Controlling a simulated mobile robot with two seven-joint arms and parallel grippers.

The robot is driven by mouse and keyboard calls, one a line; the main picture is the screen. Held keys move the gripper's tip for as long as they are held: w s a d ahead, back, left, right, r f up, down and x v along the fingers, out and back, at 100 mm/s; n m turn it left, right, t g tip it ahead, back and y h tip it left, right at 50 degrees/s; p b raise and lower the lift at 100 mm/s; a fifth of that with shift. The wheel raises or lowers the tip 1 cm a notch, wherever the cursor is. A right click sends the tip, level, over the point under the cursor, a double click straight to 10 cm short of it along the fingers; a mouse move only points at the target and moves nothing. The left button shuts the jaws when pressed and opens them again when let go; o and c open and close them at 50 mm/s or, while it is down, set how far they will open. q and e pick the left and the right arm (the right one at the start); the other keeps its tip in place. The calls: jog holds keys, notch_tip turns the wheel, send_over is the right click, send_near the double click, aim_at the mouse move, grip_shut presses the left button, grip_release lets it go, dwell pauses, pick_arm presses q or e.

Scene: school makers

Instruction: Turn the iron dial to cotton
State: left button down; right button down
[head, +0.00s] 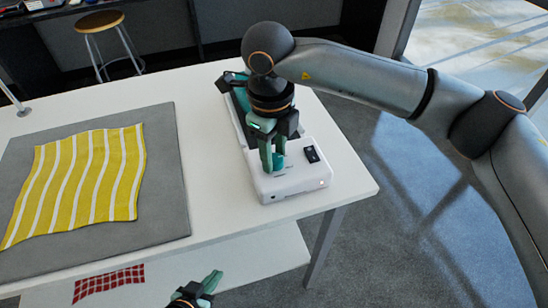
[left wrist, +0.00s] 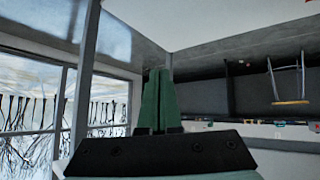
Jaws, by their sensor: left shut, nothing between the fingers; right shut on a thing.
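The iron station (head: 300,181) is a white box at the right end of the white table, with a dark switch on top and a small orange light on its front side. A teal dial (head: 279,163) shows on its top, partly hidden by my fingers. My right gripper (head: 272,160) points down over it and is shut on the dial. The dial's markings are too small to read. The iron (head: 238,92) lies behind, mostly hidden by my right wrist. My left gripper (head: 212,282) is shut and empty, low in front of the table; its closed fingers show in the left wrist view (left wrist: 157,100).
A yellow and white striped cloth (head: 85,178) lies on a grey mat (head: 170,215) at the left of the table. A red checked cloth (head: 108,283) lies on a lower shelf (head: 250,262). A stool (head: 100,22) stands behind. The table between mat and station is clear.

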jog(key=shift+f+m+b, duration=0.1)
jog(key=shift+m+b, duration=0.3)
jog(key=shift+m, duration=1.1)
jog(key=m+b, duration=0.1)
jog(key=m, duration=0.1)
jog(key=shift+w+m, duration=0.1)
jog(key=shift+m, duration=0.3)
jog(key=m+b, duration=0.1)
jog(key=m, duration=0.1)
jog(key=shift+m, duration=0.3)
jog(key=m+b, duration=0.1)
jog(key=m, duration=0.2)
jog(key=shift+m+g, duration=0.3)
jog(key=m+b, duration=0.1)
jog(key=m, duration=0.2)
jog(key=shift+m, duration=0.3)
pick_arm(q)
jog(key=shift+d+f+b, duration=0.2)
jog(key=shift+f+b, duration=0.25)
jog(key=shift+f, duration=1.7)
pick_arm(e)
jog(key=shift+d+m, duration=0.1)
jog(key=shift+m, duration=1.5)
jog(key=shift+g, duration=0.3)
